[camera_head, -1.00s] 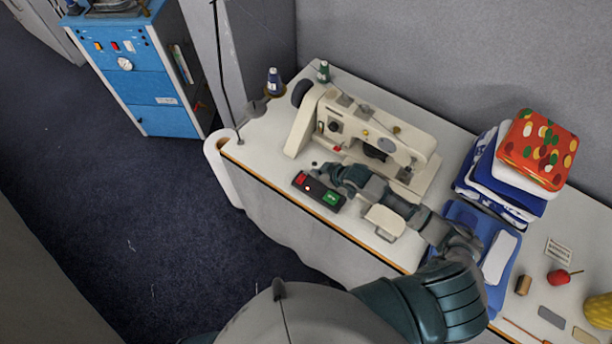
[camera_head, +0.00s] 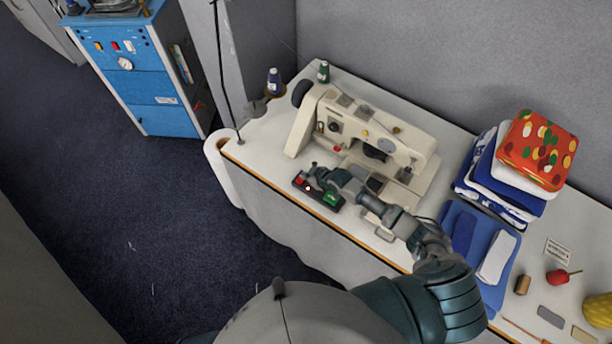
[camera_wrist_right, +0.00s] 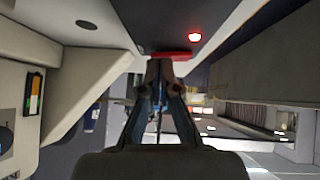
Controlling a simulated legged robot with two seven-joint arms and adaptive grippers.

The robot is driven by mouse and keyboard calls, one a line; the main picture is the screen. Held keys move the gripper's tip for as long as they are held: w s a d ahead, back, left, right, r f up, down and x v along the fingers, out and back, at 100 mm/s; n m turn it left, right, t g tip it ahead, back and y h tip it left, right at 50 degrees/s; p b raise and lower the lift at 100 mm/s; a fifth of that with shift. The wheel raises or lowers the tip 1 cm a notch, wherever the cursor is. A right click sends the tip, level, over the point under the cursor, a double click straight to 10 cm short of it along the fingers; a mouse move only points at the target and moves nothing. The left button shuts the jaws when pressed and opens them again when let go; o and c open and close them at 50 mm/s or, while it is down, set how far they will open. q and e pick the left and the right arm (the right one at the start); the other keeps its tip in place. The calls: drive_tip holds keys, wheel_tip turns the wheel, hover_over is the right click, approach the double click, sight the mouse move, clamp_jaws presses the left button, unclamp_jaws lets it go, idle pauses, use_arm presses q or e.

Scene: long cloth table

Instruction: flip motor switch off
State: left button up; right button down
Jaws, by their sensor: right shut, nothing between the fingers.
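The motor switch is a dark box (camera_head: 321,199) near the front edge of the table, beside the sewing machine (camera_head: 365,135). It has a red button (camera_head: 298,181), a green button (camera_head: 331,198) and a lit red lamp between them. My right gripper (camera_head: 311,175) is shut and empty over the box, with its fingertips close to the red button and partly covering the box. In the right wrist view the shut fingertips (camera_wrist_right: 160,66) meet the edge of the red button (camera_wrist_right: 172,55); I cannot tell whether they press it. The lamp (camera_wrist_right: 194,37) glows. My left gripper is not in view.
Thread spools (camera_head: 274,80) stand at the table's left end. Folded cloths (camera_head: 495,180) and a patterned red stack (camera_head: 538,148) lie on the right, near a red pincushion (camera_head: 558,277). A blue cabinet (camera_head: 140,75) stands on the floor at the left.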

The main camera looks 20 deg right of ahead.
drive_tip(key=shift+f, duration=0.2)
drive_tip(key=shift+s, duration=0.1)
drive_tip(key=shift+s+a+r+p, duration=0.1)
drive_tip(key=shift+s+a+p, duration=0.4)
drive_tip(key=shift+p, duration=0.2)
drive_tip(key=shift+w+a+r, duration=0.1)
